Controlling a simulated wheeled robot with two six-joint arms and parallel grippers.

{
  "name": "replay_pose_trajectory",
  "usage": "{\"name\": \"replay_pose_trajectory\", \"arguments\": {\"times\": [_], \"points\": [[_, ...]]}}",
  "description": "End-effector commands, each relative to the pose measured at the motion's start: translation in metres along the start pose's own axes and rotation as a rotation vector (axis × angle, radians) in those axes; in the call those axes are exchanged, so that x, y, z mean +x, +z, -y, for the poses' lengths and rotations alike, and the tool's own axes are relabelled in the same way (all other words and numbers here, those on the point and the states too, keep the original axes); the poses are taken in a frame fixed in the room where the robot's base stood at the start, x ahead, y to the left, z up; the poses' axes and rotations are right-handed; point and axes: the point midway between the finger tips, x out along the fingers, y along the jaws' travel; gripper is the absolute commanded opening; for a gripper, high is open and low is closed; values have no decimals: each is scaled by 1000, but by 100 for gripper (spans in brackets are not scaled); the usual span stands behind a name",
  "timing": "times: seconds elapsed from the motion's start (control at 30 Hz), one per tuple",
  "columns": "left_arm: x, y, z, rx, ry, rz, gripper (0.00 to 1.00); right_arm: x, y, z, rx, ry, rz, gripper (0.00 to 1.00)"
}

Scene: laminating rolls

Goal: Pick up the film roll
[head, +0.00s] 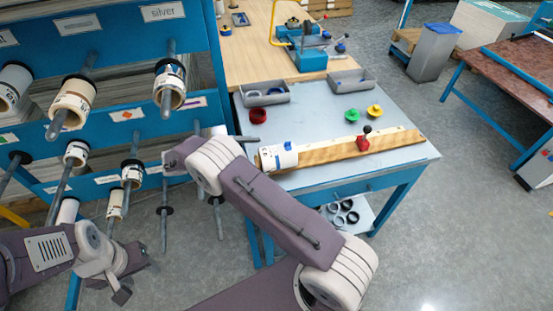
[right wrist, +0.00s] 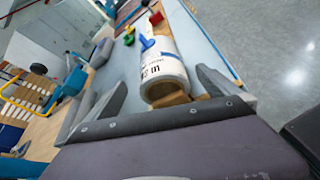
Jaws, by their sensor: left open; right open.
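A white film roll (head: 277,157) with dark print and a blue piece on it lies at the left end of a wooden plank on the blue-legged table. In the right wrist view the film roll (right wrist: 164,68) shows end-on, ahead of and between the fingers of my open right gripper (right wrist: 152,88). No grip on it shows. In the head view my right wrist is left of the roll, and the fingers are mostly hidden. My left gripper (head: 125,284) is open and empty at the lower left, below the rack. Other rolls (head: 73,102) hang on the rack's pegs.
The blue rack (head: 120,40) with protruding pegs stands close on the left. On the table (head: 320,180) are a red clamp (head: 363,142) on the plank (head: 330,149), green (head: 352,114) and yellow (head: 375,111) knobs, a red ring (head: 258,116) and grey trays (head: 264,93).

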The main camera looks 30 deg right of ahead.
Motion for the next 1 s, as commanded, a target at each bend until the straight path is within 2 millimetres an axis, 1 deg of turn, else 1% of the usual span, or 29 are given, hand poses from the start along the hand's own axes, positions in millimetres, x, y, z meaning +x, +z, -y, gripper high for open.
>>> {"name": "replay_pose_trajectory", "arguments": {"times": [0.03, 0.1, 0.27, 0.33, 0.5, 0.57, 0.67, 0.83, 0.87, 0.9, 0.97, 1.0], "points": [[-2, 0, 0, 0, 0, 0, 50, 8, 2, 0, -2, -2, 3, 100], [-3, 0, 0, 0, 0, 0, 50, 18, 2, 0, -1, -2, 2, 100], [-3, 0, 0, 0, 0, 0, 50, 24, 0, 0, 0, -1, -2, 100], [-5, -1, 0, 0, 0, 0, 50, 31, 3, 1, -1, -2, 1, 100], [-9, -1, 0, 0, 0, 0, 50, 62, 6, 2, -2, -3, 1, 100], [-10, -1, 0, 0, 0, 0, 50, 70, 5, 2, 0, -3, 0, 100], [-10, -1, 0, 0, 0, 0, 50, 75, 4, 2, 0, -1, -2, 100], [-9, -1, 0, 0, 0, 0, 50, 75, 4, 2, 0, 0, -2, 100], [-9, -1, 0, 0, 0, 0, 50, 75, 4, 2, 0, -1, -2, 92], [-9, -1, 0, 0, 0, 0, 50, 75, 4, 2, 0, -1, -2, 81], [-9, -1, 0, 0, 0, 0, 50, 75, 4, 2, 0, -1, -2, 64], [-9, -1, 0, 0, 0, 0, 50, 75, 4, 2, 0, -1, -2, 53]]}}
